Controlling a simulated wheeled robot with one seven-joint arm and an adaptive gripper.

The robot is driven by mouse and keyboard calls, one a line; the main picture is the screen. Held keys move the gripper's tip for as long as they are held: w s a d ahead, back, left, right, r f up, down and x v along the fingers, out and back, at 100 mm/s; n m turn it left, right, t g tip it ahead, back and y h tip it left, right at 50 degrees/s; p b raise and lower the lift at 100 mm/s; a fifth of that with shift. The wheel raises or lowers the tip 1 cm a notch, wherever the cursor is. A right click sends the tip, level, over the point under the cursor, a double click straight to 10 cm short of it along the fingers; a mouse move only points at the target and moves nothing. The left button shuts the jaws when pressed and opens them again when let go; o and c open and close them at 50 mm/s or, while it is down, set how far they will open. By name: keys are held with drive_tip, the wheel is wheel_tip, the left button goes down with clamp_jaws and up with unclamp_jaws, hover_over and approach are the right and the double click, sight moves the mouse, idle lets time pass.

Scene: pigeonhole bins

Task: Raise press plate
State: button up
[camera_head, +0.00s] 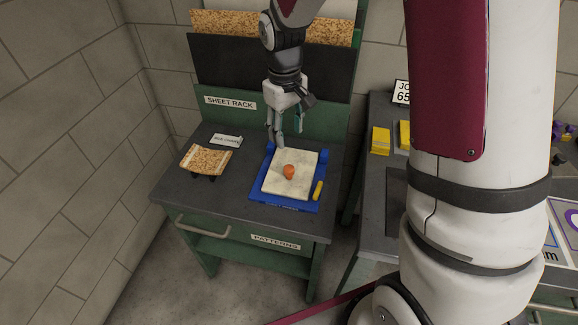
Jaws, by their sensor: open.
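The press plate looks like the pale, nearly square plate (291,173) lying on a blue base (262,195) on the dark bench top. An orange knob-like piece (289,171) sits at the middle of the pale plate. A small yellow piece (318,190) is at the right side of the base. My gripper (277,142) is open and points down over the back left edge of the blue base. It is behind and left of the orange piece and apart from it. I cannot tell whether the fingertips touch the base.
A speckled tan board (205,160) on a dark support and a small white sign (226,140) are left on the bench. The sheet rack (233,118) stands behind. A second bench to the right holds yellow blocks (380,141). My arm hides much of the right side.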

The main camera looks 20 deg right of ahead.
sight(289, 168)
drive_tip(key=f, duration=1.3)
drive_tip(key=shift+w+d+f+b, duration=0.1)
drive_tip(key=shift+d+f+b, duration=0.1)
drive_tip(key=shift+f+b, duration=0.15)
drive_tip(key=shift+r, duration=0.1)
clamp_jaws()
